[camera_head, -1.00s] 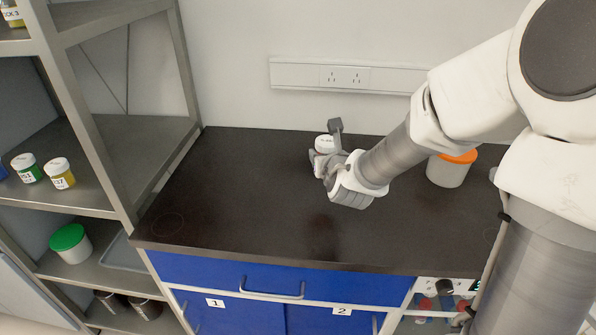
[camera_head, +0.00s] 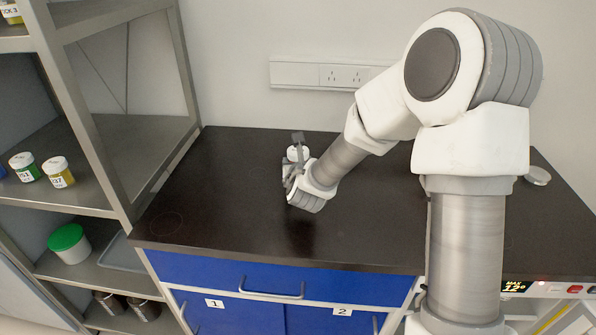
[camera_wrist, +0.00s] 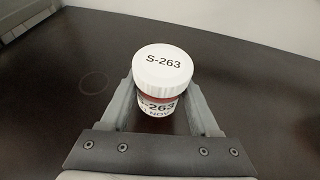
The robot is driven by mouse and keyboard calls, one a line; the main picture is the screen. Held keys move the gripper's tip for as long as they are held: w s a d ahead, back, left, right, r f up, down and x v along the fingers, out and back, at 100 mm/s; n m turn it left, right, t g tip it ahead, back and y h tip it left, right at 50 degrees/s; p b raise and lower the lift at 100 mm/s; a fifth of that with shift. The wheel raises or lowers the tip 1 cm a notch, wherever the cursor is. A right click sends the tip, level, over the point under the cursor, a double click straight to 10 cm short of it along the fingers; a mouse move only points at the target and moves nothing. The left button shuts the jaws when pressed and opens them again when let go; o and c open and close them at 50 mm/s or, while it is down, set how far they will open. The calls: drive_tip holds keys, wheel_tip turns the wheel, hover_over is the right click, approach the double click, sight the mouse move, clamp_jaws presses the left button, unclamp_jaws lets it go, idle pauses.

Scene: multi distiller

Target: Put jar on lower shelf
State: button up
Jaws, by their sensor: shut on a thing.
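A small jar (camera_wrist: 162,72) with a white lid marked S-263 and a white label with red contents is between my gripper's fingers in the wrist view. In the head view the jar's white lid (camera_head: 297,153) shows above my gripper (camera_head: 291,178), which is over the dark counter. My gripper (camera_wrist: 165,115) is shut on the jar, and the jar is upright. The metal shelf unit stands at the left, with a middle shelf (camera_head: 133,140) and a lower shelf (camera_head: 105,278).
Two small jars (camera_head: 58,172) (camera_head: 25,167) stand on the middle shelf. A white tub with a green lid (camera_head: 68,241) and a grey tray (camera_head: 122,259) are on the lower shelf. Metal cans (camera_head: 143,307) stand below. The counter's left half (camera_head: 215,190) is clear.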

drive_tip(key=shift+f, duration=1.25)
drive_tip(key=shift+f+b, duration=0.15)
drive_tip(key=shift+b, duration=0.25)
drive_tip(key=o, duration=1.4)
